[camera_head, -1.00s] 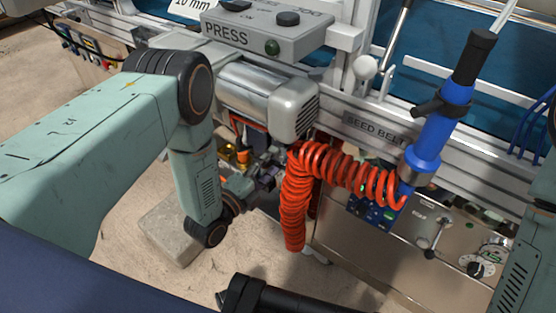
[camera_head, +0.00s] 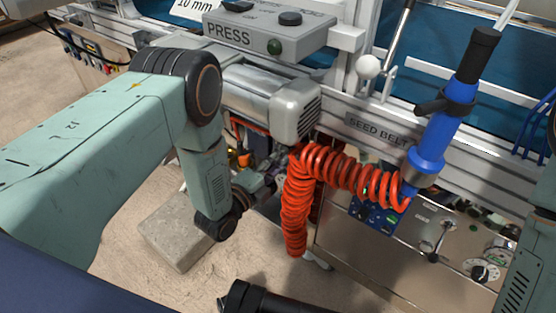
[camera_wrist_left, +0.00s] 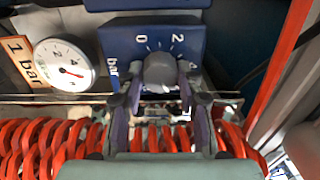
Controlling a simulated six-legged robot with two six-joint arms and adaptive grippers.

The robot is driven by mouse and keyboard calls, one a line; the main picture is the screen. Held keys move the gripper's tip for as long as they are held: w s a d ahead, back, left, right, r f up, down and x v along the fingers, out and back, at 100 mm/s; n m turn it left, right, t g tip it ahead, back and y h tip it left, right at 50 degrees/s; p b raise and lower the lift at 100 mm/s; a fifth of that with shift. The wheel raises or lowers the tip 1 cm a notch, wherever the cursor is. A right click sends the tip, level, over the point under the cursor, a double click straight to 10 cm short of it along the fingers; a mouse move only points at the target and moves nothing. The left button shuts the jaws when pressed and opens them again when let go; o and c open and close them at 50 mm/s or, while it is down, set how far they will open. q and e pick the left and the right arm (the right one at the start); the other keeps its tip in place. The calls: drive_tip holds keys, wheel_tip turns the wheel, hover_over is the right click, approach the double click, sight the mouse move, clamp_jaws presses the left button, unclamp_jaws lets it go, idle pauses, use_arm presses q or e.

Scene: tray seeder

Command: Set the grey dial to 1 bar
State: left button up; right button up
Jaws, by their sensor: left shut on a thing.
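The grey dial (camera_wrist_left: 160,72) sits on a blue box (camera_wrist_left: 185,32) in the left wrist view, with a scale marked 0, 2 and 4 and the word bar. My left gripper (camera_wrist_left: 162,90) has its two fingers on either side of the dial and is shut on it. I cannot read the dial's exact setting. A round white gauge (camera_wrist_left: 65,66) with a red needle is left of the box, beside an orange tag (camera_wrist_left: 22,62) reading 1 bar. In the head view my left gripper (camera_head: 262,187) is partly hidden behind the red hose. My right gripper does not show.
The coiled red hose (camera_head: 297,205) hangs close to my left gripper and joins a blue hand tool (camera_head: 440,130). The grey PRESS unit (camera_head: 262,38) and silver motor (camera_head: 255,92) are above. A stone block (camera_head: 170,235) lies on the floor below my left arm.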

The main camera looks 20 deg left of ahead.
use_arm(q)
drive_tip(key=c, duration=0.3)
drive_tip(key=shift+c, duration=0.2)
drive_tip(key=shift+n, duration=0.3)
drive_tip(key=shift+n+p, duration=2.95)
drive_tip(key=shift+n, duration=11.55)
